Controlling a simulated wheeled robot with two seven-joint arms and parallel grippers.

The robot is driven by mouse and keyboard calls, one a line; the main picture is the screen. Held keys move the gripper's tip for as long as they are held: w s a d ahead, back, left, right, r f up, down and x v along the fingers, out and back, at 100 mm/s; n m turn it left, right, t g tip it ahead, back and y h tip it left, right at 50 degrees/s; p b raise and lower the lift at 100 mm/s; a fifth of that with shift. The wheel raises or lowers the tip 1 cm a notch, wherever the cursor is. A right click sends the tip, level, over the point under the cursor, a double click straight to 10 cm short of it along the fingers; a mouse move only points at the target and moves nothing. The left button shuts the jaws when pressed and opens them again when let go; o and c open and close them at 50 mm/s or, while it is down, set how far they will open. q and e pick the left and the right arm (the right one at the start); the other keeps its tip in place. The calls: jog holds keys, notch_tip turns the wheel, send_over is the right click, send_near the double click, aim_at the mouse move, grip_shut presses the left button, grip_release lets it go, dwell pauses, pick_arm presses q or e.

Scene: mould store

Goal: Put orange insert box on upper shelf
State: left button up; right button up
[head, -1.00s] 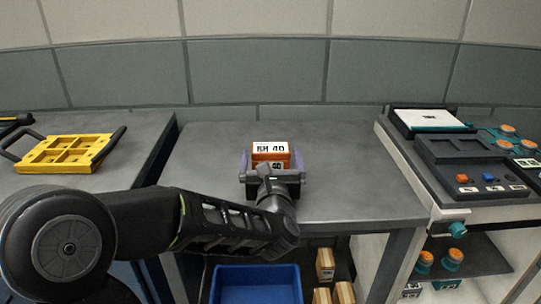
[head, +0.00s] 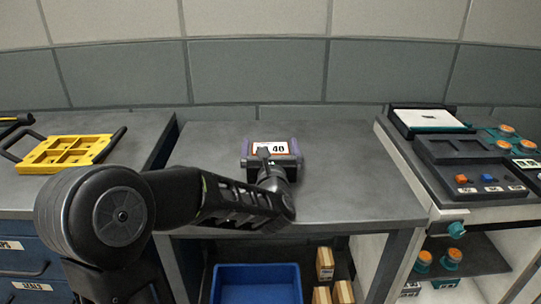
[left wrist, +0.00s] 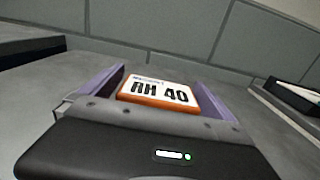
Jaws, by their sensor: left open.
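In the left wrist view the box (left wrist: 158,94) lies between the two purple fingers. My left gripper (head: 270,151) is open, with one finger on each side of the box; whether either touches it I cannot tell. My right gripper is not in view. I cannot tell which surface is the upper shelf.
A yellow tray with black handles (head: 62,152) is on the left bench. A white-framed unit with dark trays (head: 470,165) stands at right. Under the middle bench are a blue bin (head: 256,270) and several wooden blocks (head: 325,262). The bench top around the box is clear.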

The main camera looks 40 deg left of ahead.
pick_arm(q)
jog(key=shift+x, duration=1.05)
jog(key=shift+d, duration=0.1)
jog(key=shift+c, duration=0.6)
jog(key=c, duration=1.7)
notch_tip(320, 180, up, 10)
jog(key=shift+r+p, duration=0.1)
jog(key=shift+p, duration=0.6)
